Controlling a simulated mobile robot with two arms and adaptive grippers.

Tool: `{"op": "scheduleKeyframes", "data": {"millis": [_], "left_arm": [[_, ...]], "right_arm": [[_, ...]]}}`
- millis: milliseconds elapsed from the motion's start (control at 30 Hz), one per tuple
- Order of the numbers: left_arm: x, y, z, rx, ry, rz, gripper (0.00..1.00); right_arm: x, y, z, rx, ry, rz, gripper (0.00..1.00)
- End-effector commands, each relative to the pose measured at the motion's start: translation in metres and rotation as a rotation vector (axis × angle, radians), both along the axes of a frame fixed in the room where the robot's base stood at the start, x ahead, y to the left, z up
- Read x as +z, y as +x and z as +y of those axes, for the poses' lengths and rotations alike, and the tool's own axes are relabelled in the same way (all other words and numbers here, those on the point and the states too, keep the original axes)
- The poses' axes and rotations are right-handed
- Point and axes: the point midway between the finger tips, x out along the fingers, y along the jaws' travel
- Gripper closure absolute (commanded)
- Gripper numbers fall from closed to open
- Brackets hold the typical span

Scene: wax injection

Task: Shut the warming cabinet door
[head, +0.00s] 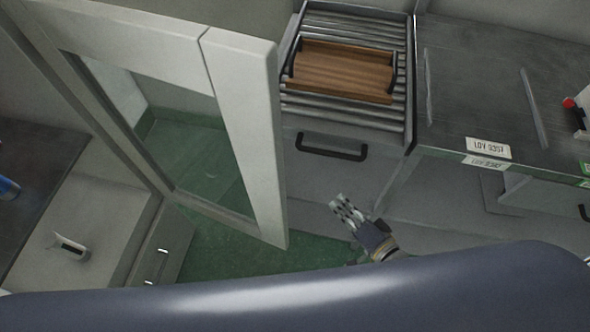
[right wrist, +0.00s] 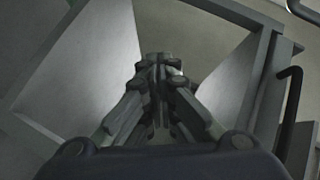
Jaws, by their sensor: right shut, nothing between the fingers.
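The white-framed door (head: 240,130) with a glass pane (head: 185,150) stands open in the left half of the head view. I take it for the warming cabinet door. The cabinet's interior is not clearly visible. My right gripper (head: 344,207) is to the right of the door's lower free corner, apart from it in the picture, with its fingers shut and empty. In the right wrist view its closed fingers (right wrist: 160,70) point toward pale grey panels; I cannot tell whether they touch anything. My left gripper is not in view.
A wooden tray (head: 342,72) sits on a slatted rack above a front with a black handle (head: 332,147). A metal bench (head: 470,85) stands at right. A low drawer unit (head: 165,250) is at left. Green floor (head: 225,250) shows below the door.

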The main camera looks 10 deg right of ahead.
Motion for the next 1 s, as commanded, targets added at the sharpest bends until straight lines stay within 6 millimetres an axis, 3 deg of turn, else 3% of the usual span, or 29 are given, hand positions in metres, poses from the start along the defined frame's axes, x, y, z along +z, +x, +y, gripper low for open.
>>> {"op": "scheduleKeyframes", "data": {"millis": [33,100,200,300,533,933,1000], "left_arm": [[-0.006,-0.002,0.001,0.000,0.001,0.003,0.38],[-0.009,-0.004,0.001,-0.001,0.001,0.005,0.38],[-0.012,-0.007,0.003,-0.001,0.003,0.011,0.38],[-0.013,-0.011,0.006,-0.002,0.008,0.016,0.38],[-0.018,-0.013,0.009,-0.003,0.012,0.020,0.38],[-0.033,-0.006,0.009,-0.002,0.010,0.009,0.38],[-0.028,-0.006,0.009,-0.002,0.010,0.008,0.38]], "right_arm": [[0.029,0.000,0.013,0.008,0.108,-0.027,1.00],[0.065,-0.001,0.026,0.016,0.242,-0.048,1.00],[0.103,-0.005,0.039,0.028,0.387,-0.060,1.00],[0.124,-0.008,0.045,0.037,0.469,-0.062,1.00],[0.133,0.010,0.058,0.038,0.504,-0.068,1.00],[0.133,0.081,0.101,0.039,0.501,-0.069,1.00],[0.132,0.065,0.109,0.039,0.501,-0.059,1.00]]}}
